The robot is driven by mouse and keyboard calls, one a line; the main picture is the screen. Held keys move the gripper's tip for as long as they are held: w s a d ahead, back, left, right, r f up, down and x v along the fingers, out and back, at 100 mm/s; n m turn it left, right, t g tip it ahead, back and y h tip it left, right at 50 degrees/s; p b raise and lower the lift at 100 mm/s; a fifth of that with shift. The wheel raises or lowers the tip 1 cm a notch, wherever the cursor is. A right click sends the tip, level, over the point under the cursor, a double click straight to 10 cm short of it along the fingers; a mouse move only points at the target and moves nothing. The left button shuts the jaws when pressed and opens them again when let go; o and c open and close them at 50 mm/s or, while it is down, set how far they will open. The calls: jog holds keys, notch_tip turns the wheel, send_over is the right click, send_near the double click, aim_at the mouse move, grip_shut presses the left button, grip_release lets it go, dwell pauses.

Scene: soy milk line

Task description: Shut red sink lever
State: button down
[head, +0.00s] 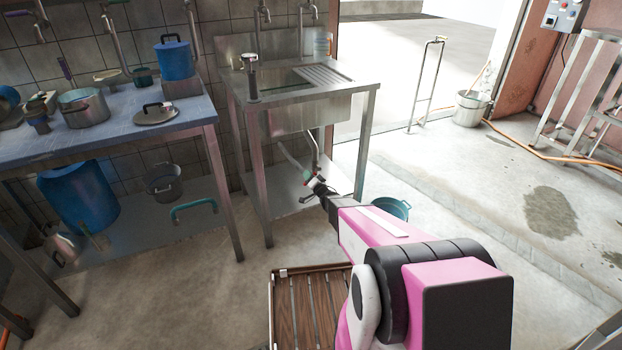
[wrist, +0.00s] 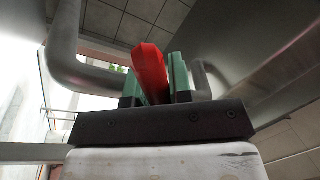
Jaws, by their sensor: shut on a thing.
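The red sink lever (wrist: 150,72) stands between the two green-padded fingers of my gripper (wrist: 156,85) in the wrist view. My gripper is shut on it. In the head view my pink arm reaches under the steel sink (head: 300,112), and my gripper (head: 314,184) is at the drain pipe (head: 315,150) below the basin. The lever is too small there to make out clearly. In the wrist view a thick grey pipe (wrist: 66,50) curves on the left of the lever.
A blue-topped table (head: 100,130) with pots stands left of the sink. A wooden slatted rack (head: 310,305) is on the floor in front. A green pot (head: 392,208) sits behind my arm. Sink legs (head: 259,195) flank the space. The floor to the right is mostly open.

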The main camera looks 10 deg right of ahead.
jog(key=shift+s+a+r+m+t+h, duration=0.1)
jog(key=shift+a+r+m+t+h, duration=0.4)
jog(key=shift+m, duration=1.15)
jog(key=shift+d+r+m+g+h, duration=0.2)
jog(key=shift+r+m, duration=0.6)
jog(key=shift+m, duration=0.8)
jog(key=shift+s+a+r+m+t+h, duration=0.1)
jog(key=shift+a+r+m+t+h, duration=0.4)
jog(key=shift+m, duration=1.15)
jog(key=shift+d+r, duration=0.25)
jog(key=shift+d, duration=0.05)
jog(key=c, duration=1)
grip_release()
jog(key=shift+c, duration=0.2)
jog(key=v, duration=1)
jog(key=shift+s+d, duration=0.2)
jog(key=shift+s, duration=0.2)
